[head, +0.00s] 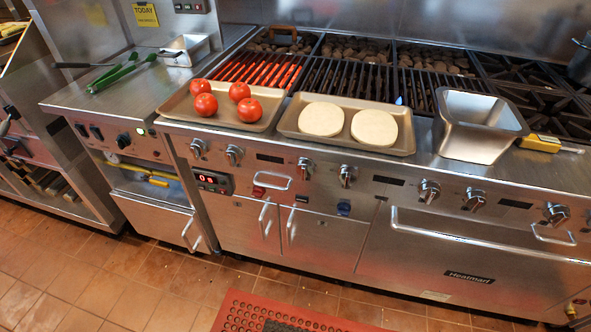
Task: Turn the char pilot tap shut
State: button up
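I cannot tell for sure which control is the char pilot tap. A small blue tap (343,208) sits lower on the front, further right. A yellow-handled valve (158,181) is on a yellow pipe in the left counter's open bay. Steel knobs line the front panel, such as one (234,155) below the tomatoes. The char grill's bars (262,69) glow red at the left, and a small blue flame (398,101) shows further right. My gripper is not in view.
A tomato tray (172,110), a tray of pale rounds (287,125) and a steel pan (478,148) stand along the front ledge. Green tongs (118,75) lie on the left counter.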

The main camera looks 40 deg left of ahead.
aim_at(257, 192)
jog(key=i+l+u, duration=0.15)
jog(key=l, duration=0.25)
jog(key=i+l+u, duration=0.2)
jog(key=l, duration=0.15)
jog(key=u, duration=0.4)
jog(key=k+j+u, duration=0.15)
jog(key=u, duration=0.6)
jog(key=k+j+u, duration=0.1)
jog(key=u, duration=0.3)
jog(key=l, duration=0.2)
jog(key=i+j+z, duration=0.15)
jog(key=j, duration=0.25)
jog(key=i+j+z, duration=0.15)
jog(key=j, duration=0.2)
jog(key=z, duration=1.55)
jog(key=u, duration=1.75)
